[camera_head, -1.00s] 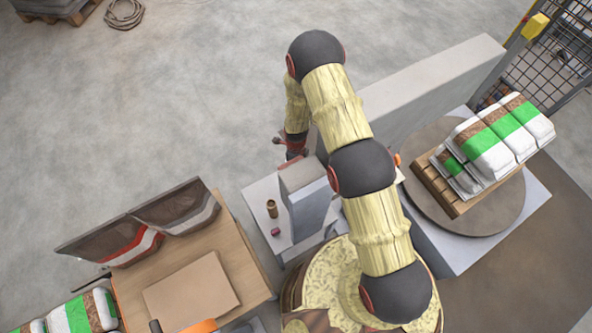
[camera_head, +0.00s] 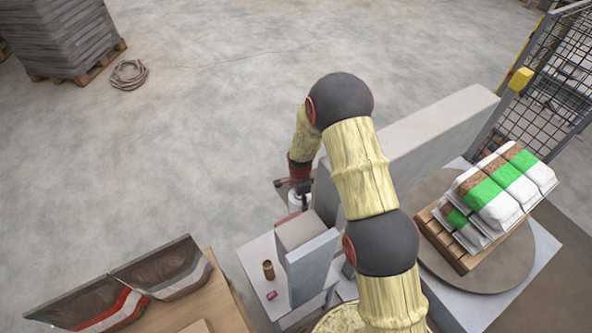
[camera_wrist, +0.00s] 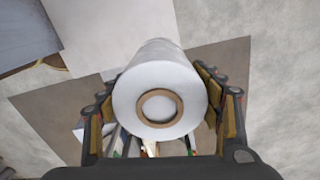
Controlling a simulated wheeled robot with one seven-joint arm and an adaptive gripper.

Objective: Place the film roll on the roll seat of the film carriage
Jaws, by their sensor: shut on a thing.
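The film roll (camera_wrist: 135,90) is a white cylinder with a brown cardboard core, seen end-on in the wrist view. My gripper (camera_wrist: 160,105) has its two fingers on either side of the roll and is shut on it. In the head view my gripper (camera_head: 295,185) points down beyond the grey upright block, and a little of the white roll (camera_head: 296,201) shows below it. I cannot make out the film carriage or its roll seat for sure; my arm and the grey blocks hide part of that area.
A grey upright block (camera_head: 312,262) stands on a pale bench with a small brown cylinder (camera_head: 268,270) and a pink piece (camera_head: 271,295). A long grey wall (camera_head: 420,130) runs behind my arm. Stacked bags (camera_head: 500,190) lie on a pallet at right. Open floor lies at left.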

